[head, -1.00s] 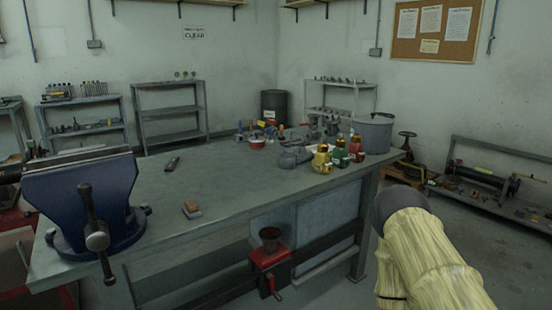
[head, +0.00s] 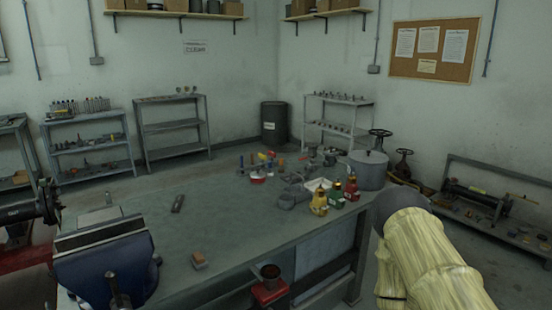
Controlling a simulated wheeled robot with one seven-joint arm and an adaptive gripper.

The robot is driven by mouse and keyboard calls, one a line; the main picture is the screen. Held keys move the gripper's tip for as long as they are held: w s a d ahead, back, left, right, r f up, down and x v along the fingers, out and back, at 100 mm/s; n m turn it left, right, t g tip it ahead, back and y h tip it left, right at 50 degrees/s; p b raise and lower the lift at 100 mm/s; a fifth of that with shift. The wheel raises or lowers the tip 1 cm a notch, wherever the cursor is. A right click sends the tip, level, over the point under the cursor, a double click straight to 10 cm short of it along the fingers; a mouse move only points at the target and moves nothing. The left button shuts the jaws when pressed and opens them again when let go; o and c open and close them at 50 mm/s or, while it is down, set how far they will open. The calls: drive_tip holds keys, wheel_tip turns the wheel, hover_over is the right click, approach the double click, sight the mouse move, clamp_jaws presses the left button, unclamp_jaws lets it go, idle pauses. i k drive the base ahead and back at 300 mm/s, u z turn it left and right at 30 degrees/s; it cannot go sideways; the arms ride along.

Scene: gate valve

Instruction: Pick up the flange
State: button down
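I cannot pick out the flange for certain in the head view. Small metal parts lie in a cluster at the far side of the workbench (head: 240,222), too small to tell apart. Grey rounded metal pieces (head: 291,196) lie there beside yellow, green and red bottles (head: 319,200). Gate valves with handwheels (head: 403,165) stand behind the bench's right end. My arm, in a pale yellow cover, shows at the lower right, but my gripper is not in view.
A blue vise (head: 105,262) is at the bench's near left. A small block (head: 199,260) and a dark flat tool (head: 178,203) lie on the bench. A grey pot (head: 367,171) stands at its right end. The bench's middle is mostly clear.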

sight(270, 274)
drive_tip(key=z, duration=1.9)
drive_tip(key=k, duration=1.35)
drive_tip(key=u, duration=1.75)
drive_tip(key=i, duration=1)
drive_tip(key=u, duration=0.1)
